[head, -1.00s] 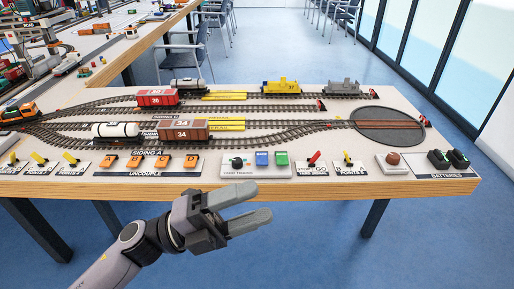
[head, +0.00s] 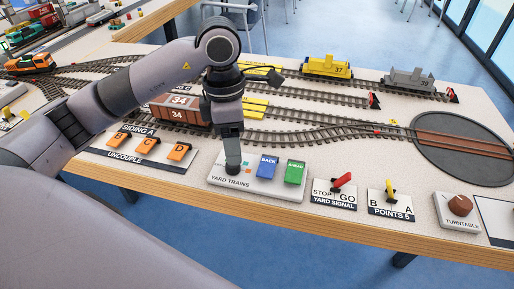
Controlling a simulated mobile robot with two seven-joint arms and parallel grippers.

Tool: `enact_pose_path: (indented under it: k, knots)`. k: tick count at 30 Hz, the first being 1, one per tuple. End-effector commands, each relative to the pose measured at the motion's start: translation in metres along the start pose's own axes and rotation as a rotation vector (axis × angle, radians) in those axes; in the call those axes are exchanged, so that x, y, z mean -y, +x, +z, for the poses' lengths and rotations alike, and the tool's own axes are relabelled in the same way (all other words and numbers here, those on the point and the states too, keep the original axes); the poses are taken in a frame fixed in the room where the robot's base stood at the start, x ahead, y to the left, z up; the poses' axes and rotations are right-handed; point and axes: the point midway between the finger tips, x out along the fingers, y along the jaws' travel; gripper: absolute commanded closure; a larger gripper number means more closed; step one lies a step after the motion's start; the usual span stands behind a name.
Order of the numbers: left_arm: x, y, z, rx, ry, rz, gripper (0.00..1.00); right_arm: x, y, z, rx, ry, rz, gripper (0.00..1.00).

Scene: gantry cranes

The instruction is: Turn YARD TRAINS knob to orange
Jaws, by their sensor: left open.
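The YARD TRAINS panel (head: 290,192) is a pale plate at the table's front edge, with a dark knob (head: 232,169) at its left end. My left gripper (head: 232,158) points straight down over this knob, its fingertips at or just above it. The jaws are open, but I see them edge-on, so I cannot tell whether they touch the knob. The fingers hide most of the knob, and its pointer and colour marks cannot be read. A blue BACK button (head: 267,167) and a green button (head: 295,172) sit to its right. My right gripper is not in view.
The UNCOUPLE panel with orange switches (head: 148,143) lies left. The red YARD SIGNAL lever (head: 342,181), yellow POINTS 5 lever (head: 389,190) and brown TURNTABLE knob (head: 460,204) lie right. A brown wagon (head: 180,106) stands on the track behind, close to my arm.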

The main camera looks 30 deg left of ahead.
Motion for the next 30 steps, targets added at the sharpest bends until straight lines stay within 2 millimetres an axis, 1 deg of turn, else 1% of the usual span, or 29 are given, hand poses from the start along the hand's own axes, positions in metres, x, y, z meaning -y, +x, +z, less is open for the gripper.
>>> enact_pose_path:
  k: [2,5,15,18,22,29,30]
  knots:
    - [-0.007,-0.003,-0.006,-0.027,-0.011,0.035,0.4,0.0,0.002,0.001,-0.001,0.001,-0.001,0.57]
    - [-0.01,0.001,-0.01,-0.042,-0.016,0.047,0.4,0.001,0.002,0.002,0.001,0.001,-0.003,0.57]
    - [-0.011,0.051,-0.011,-0.04,-0.015,0.043,0.4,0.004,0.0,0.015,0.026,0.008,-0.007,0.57]
    - [-0.012,0.06,-0.011,-0.038,-0.015,0.044,0.4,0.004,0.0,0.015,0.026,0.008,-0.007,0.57]
    - [-0.012,0.066,-0.011,-0.038,-0.015,0.044,0.4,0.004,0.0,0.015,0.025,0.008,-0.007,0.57]
    - [-0.012,0.067,-0.011,-0.037,-0.014,0.044,0.4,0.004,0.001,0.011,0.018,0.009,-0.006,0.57]
    - [-0.012,0.067,-0.011,-0.036,-0.014,0.044,0.53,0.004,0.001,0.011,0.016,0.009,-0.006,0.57]
